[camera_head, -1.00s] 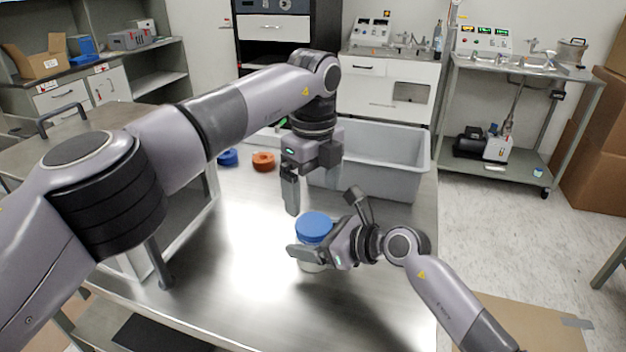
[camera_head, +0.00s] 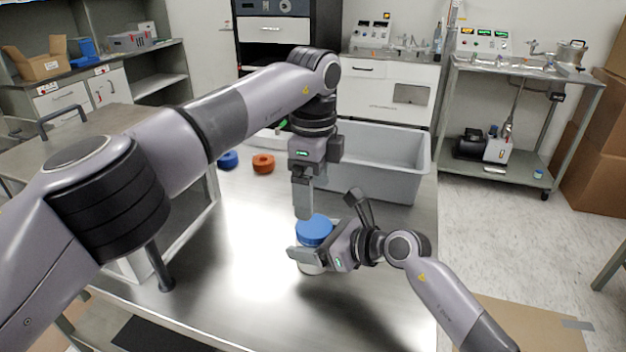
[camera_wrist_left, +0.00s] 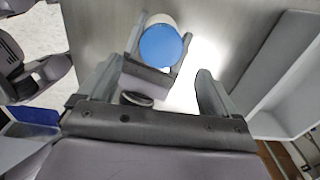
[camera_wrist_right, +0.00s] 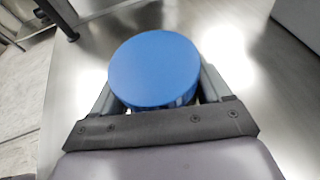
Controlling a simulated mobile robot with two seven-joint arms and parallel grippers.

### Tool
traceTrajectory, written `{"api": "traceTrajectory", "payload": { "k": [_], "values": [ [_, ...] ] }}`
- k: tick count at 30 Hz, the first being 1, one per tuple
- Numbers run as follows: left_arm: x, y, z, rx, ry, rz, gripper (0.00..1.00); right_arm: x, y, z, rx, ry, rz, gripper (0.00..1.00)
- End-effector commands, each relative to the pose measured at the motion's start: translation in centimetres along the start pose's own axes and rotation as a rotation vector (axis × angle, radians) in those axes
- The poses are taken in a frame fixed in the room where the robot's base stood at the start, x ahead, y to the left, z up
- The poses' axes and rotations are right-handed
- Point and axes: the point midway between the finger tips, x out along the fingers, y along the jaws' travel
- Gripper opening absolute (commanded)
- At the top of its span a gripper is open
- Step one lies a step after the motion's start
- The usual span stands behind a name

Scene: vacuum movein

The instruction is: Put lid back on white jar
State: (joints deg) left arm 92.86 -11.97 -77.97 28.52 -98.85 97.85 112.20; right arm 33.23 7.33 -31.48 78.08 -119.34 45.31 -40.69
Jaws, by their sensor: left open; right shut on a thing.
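The white jar (camera_head: 312,268) stands upright on the steel table, mostly hidden by my right gripper. The blue lid (camera_head: 314,230) sits level on top of the jar; whether it is tightened cannot be seen. It also shows in the left wrist view (camera_wrist_left: 161,46) and the right wrist view (camera_wrist_right: 154,68). My right gripper (camera_head: 318,256) is shut around the jar below the lid. My left gripper (camera_head: 304,210) is open, pointing down, with its tips close above and behind the lid in the head view. Its fingers (camera_wrist_left: 155,90) are empty.
A grey bin (camera_head: 412,182) stands on the table behind the grippers. A blue round piece (camera_head: 228,159) and an orange ring (camera_head: 263,163) lie at the back left. The table's front and left middle are clear.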

Motion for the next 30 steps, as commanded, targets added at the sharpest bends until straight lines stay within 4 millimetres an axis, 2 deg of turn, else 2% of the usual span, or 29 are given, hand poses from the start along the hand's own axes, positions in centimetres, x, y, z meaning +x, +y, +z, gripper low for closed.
{"api": "traceTrajectory", "payload": {
  "k": [6, 12, 17, 25, 30],
  "values": [
    [3.6, 0.0, 0.0, 0.000, 0.001, 0.003, 0.92, 0.0, 0.0, 0.0, 0.000, -0.001, 0.000, 0.00],
    [6.0, 0.0, 0.0, 0.000, 0.001, 0.002, 0.92, 0.0, 0.0, 0.0, 0.000, -0.001, 0.000, 0.00],
    [6.8, 0.0, 0.0, 0.000, 0.001, 0.000, 0.92, 0.0, 0.0, 0.1, 0.000, -0.001, 0.000, 0.00],
    [6.9, 0.0, 0.0, 0.000, 0.001, -0.001, 0.92, 0.0, 0.0, 0.1, 0.000, -0.001, 0.000, 0.00],
    [6.9, 0.0, 0.0, 0.000, 0.001, 0.000, 0.37, 0.0, 0.0, 0.1, 0.000, -0.001, 0.000, 0.00]
  ]
}}
